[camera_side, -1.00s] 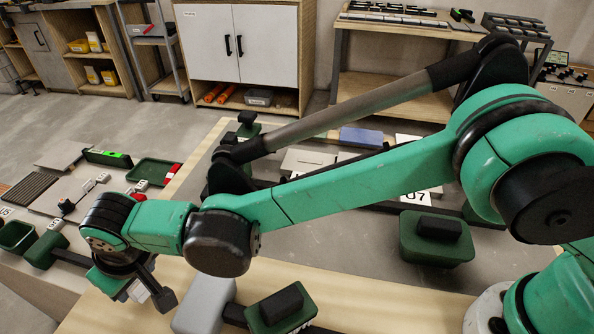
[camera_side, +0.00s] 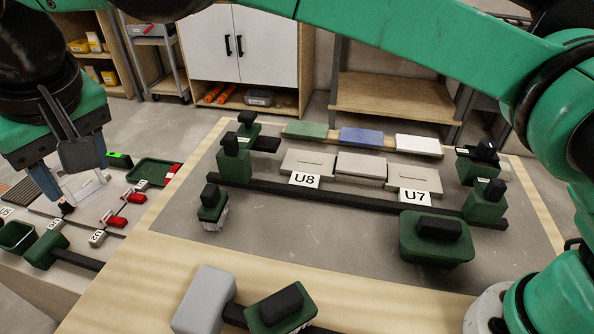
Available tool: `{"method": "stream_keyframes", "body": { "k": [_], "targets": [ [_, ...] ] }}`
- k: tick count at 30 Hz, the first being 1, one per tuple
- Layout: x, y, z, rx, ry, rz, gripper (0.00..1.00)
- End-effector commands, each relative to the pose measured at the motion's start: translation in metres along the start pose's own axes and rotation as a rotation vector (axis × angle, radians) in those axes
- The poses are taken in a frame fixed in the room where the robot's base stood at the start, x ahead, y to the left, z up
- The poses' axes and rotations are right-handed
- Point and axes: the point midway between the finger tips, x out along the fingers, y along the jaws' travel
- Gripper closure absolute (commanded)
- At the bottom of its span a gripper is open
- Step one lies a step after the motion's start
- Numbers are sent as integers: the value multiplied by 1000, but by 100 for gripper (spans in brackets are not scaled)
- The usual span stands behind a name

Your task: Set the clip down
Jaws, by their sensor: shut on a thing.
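My gripper (camera_side: 68,188) is at the far left, pointing down over the left bench. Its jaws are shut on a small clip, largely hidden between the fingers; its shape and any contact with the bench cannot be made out. A pale flat piece (camera_side: 87,187) shows just beside the fingers; I cannot tell whether it is held or lies on the bench. Red-and-grey clips, one nearer (camera_side: 115,221) and one farther (camera_side: 138,198), lie on the bench right of my gripper. A small grey block (camera_side: 97,238) is near the label U2.
A green tray (camera_side: 153,173) and an open green bin (camera_side: 15,236) stand on the left bench. The grey work board (camera_side: 300,235) holds pale tiles (camera_side: 360,168) labelled U8 and U7, a dark rail and green blocks. Its front middle is clear.

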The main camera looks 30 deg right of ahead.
Motion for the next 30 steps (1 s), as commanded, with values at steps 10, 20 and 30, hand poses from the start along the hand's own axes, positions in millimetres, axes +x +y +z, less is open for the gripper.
{"method": "stream_keyframes", "body": {
  "k": [10,20,30],
  "targets": [
    [-43,112,49,611,0,256,100],
    [-75,205,152,1287,-1,536,100],
    [-71,228,202,1537,-1,637,100]
  ]
}}
